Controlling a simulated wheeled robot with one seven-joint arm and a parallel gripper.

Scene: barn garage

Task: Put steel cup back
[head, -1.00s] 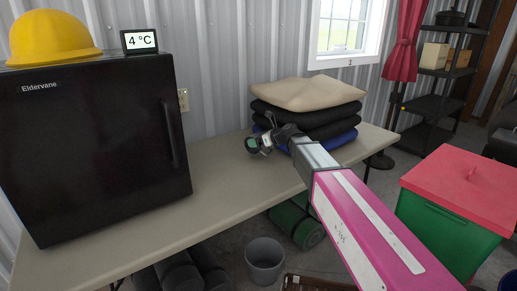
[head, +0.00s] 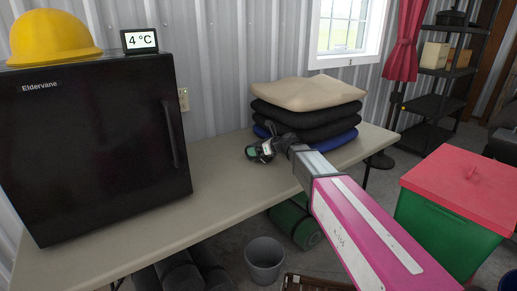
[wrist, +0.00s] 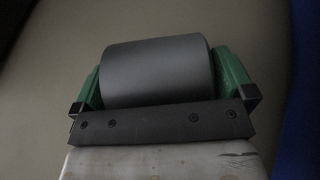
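The steel cup (wrist: 155,72) shows in the wrist view as a smooth grey cylinder lying across my gripper (wrist: 157,85). A green finger presses against each side of it, so the gripper is shut on the cup. In the head view my gripper (head: 262,151) is low over the table (head: 215,197), just left of the stacked cushions. The cup is too small and dark there to make out clearly. I cannot tell whether it touches the tabletop.
A black fridge (head: 95,140) stands on the table's left part, with a yellow hard hat (head: 52,36) and a temperature display (head: 139,41) on top. Stacked cushions (head: 306,108) sit at the back right. The tabletop between fridge and cushions is clear.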

